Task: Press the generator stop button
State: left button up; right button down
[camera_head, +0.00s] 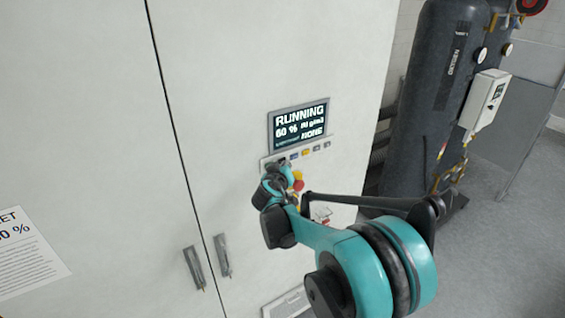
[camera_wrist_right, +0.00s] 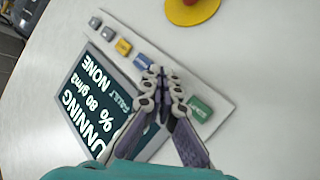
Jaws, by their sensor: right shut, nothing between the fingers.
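The control panel's dark display (camera_head: 298,125) reads RUNNING on the white cabinet, and it also shows in the wrist view (camera_wrist_right: 88,98). The button strip (camera_wrist_right: 228,98) carries a green button (camera_wrist_right: 200,108), a blue one (camera_wrist_right: 143,62), a yellow one (camera_wrist_right: 123,47) and grey ones (camera_wrist_right: 107,33). My right gripper (camera_wrist_right: 162,75) is shut and empty, its fingertips over the strip between the blue and green buttons, covering that spot. Whether the tips touch a button I cannot tell. In the head view, my right gripper (camera_head: 279,167) hides the strip's left end. No stop label is readable.
A red knob on a yellow base (camera_wrist_right: 192,8) sits close beside the strip; it also shows in the head view (camera_head: 298,184). Door handles (camera_head: 222,256) are lower left. A dark tank (camera_head: 428,110) stands right of the cabinet, with grey floor (camera_head: 500,240) in front.

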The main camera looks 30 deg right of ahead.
jog(key=shift+w, duration=0.3)
jog(key=shift+s, duration=0.1)
dwell(0.4)
jog(key=shift+s, duration=0.75)
jog(key=shift+s+d, duration=0.15)
jog(key=shift+s, duration=1.1)
jog(key=shift+s+d, duration=0.1)
jog(key=shift+s, duration=1.1)
jog(key=s+a+f+g+y+b, duration=0.1)
jog(key=s+a+f+y+b, duration=0.2)
jog(key=s+a+f+b, duration=0.4)
jog(key=s+a+f+n+g+y+b, duration=0.1)
jog(key=s+a+f+b, duration=0.6)
jog(key=f+b, duration=0.8)
jog(key=s+a+f+n+g+y+b, duration=0.1)
jog(key=s+a+f+y+b, duration=0.4)
jog(key=s+f+b, duration=0.7)
notch_tip(320, 180, down, 8)
jog(key=shift+s+a+f+g, duration=0.2)
jog(key=shift+s+a+g, duration=0.1)
jog(key=shift+a+g, duration=0.55)
